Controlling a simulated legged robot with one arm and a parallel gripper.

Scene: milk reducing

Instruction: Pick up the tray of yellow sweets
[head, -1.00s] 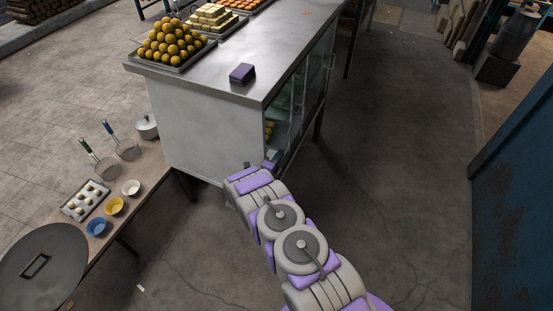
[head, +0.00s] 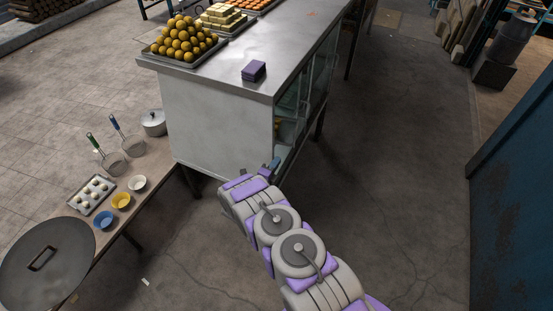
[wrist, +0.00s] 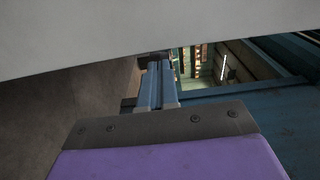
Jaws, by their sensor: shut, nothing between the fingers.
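A metal tray (head: 158,53) piled with round yellow sweets (head: 183,40) stands on the near left corner of the steel counter top. My gripper (head: 273,165) is low, beside the near corner of the counter's glass-fronted side, well below the tray and apart from it. In the wrist view my gripper (wrist: 157,68) shows two blue-grey fingers closed together, with nothing between them. The tray does not show in the wrist view. A little yellow shows behind the counter's glass, too small to make out.
The counter (head: 215,125) has a purple box (head: 254,70) on top and more sweet trays behind. A low table (head: 150,190) holds bowls, strainers, a pot and a large lid. A blue wall (head: 515,200) stands right; the floor between is clear.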

